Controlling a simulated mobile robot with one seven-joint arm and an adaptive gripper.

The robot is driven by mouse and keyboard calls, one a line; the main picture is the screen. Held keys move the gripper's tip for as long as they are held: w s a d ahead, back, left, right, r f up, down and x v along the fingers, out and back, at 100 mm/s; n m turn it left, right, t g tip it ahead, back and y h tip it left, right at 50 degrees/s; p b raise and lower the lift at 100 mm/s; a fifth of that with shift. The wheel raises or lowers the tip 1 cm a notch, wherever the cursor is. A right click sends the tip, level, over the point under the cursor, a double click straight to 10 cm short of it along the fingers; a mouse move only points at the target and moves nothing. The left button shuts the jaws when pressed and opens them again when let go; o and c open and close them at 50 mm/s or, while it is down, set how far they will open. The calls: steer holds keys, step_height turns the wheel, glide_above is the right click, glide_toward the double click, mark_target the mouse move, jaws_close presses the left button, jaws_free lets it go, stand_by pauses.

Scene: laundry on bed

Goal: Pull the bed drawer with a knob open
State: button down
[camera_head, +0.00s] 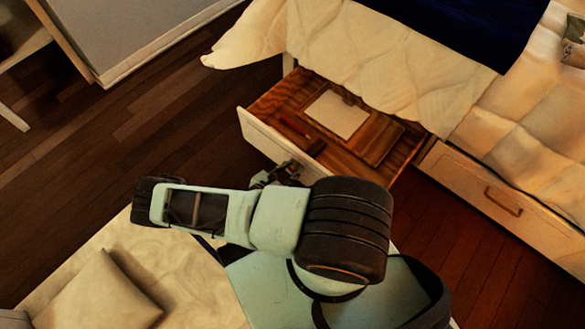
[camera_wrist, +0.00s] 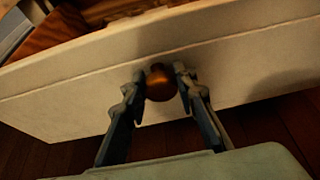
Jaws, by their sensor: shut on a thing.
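The bed drawer with a knob (camera_head: 262,134) stands pulled out from under the bed in the head view, its wooden inside showing. Its pale front (camera_wrist: 75,92) fills much of the wrist view. The round copper-brown knob (camera_wrist: 160,84) sits between the fingertips of my gripper (camera_wrist: 160,80), which is shut on it. In the head view my gripper (camera_head: 282,174) is at the drawer's front, and my arm hides part of that front and the knob.
A second drawer with a bar handle (camera_head: 503,201) is closed at right. A cushion (camera_head: 98,296) lies on a pale surface at lower left. Wooden floor (camera_head: 140,120) is clear at left.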

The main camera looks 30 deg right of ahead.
stand_by(0.3)
steer(key=c, duration=1.6)
jaws_free()
steer(key=shift+a, duration=0.1)
steer(key=v, duration=1.2)
